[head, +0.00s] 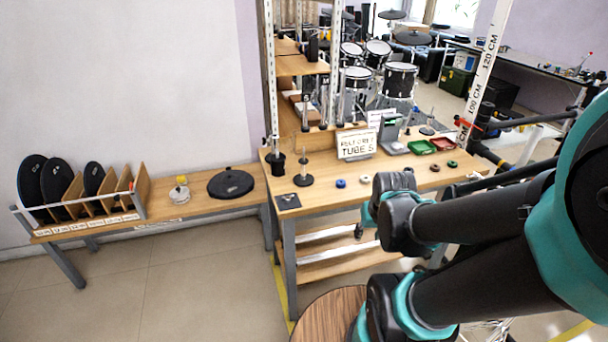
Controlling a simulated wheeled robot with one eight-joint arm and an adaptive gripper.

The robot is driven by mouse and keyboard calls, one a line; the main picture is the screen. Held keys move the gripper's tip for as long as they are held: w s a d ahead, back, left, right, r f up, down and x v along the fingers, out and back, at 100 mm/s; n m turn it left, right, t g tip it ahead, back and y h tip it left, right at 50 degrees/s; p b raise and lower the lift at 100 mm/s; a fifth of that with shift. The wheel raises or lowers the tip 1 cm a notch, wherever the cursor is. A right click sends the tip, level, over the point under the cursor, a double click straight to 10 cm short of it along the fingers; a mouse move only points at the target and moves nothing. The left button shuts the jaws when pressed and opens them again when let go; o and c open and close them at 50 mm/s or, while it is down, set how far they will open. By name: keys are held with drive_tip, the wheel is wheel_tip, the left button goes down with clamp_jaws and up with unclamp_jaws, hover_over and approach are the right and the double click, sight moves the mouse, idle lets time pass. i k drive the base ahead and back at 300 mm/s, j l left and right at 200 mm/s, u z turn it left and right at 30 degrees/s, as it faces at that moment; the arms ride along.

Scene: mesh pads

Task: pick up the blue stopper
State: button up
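The blue stopper (340,183) is a small, round blue piece lying on the wooden workbench (318,200), near its front edge and below the white sign. It looks ring-like, but it is too small to tell for sure. Nothing touches it. My arm, black with teal joints, reaches in from the right and covers the bench's front right part. I cannot make out my gripper's fingers in the head view.
A cream round piece (365,179) lies just right of the stopper. Green (452,164) and brown (435,168) pieces lie further right. A black stand (303,180) is to the left. Behind are a sign (356,144), a green tray (421,147) and a red tray (442,143).

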sight(340, 184)
drive_tip(key=k+l, duration=0.15)
drive_tip(key=l, duration=0.25)
drive_tip(key=k+l, duration=0.1)
drive_tip(key=l, duration=0.3)
drive_tip(key=k+l, duration=0.15)
drive_tip(key=l, duration=0.25)
